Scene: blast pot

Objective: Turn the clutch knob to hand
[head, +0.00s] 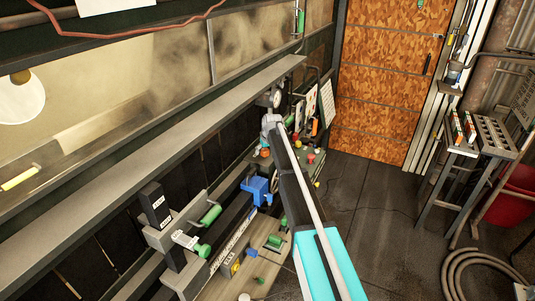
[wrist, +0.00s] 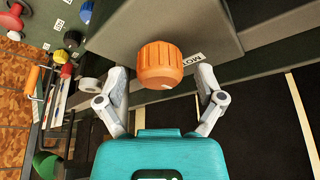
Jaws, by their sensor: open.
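In the wrist view a ribbed orange knob (wrist: 161,65) sits on the face of a grey box (wrist: 190,25). It looks like the clutch knob, but I see no label naming it so. A small white label (wrist: 192,59) beside it is partly covered and not readable for sure. My gripper (wrist: 162,82) is open, with one finger on each side of the knob and a visible gap on both sides. I cannot tell how deep the fingers reach. In the head view my gripper (head: 271,122) is at the far end of the bench, and the orange knob is not clearly visible there.
In the wrist view a red knob (wrist: 72,39), a black knob and an orange-handled tool (wrist: 33,80) lie to the left. In the head view a blue clamp-like part (head: 258,190) and green handles line the bench. A slotted stand (head: 480,135) is at right; the floor between is open.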

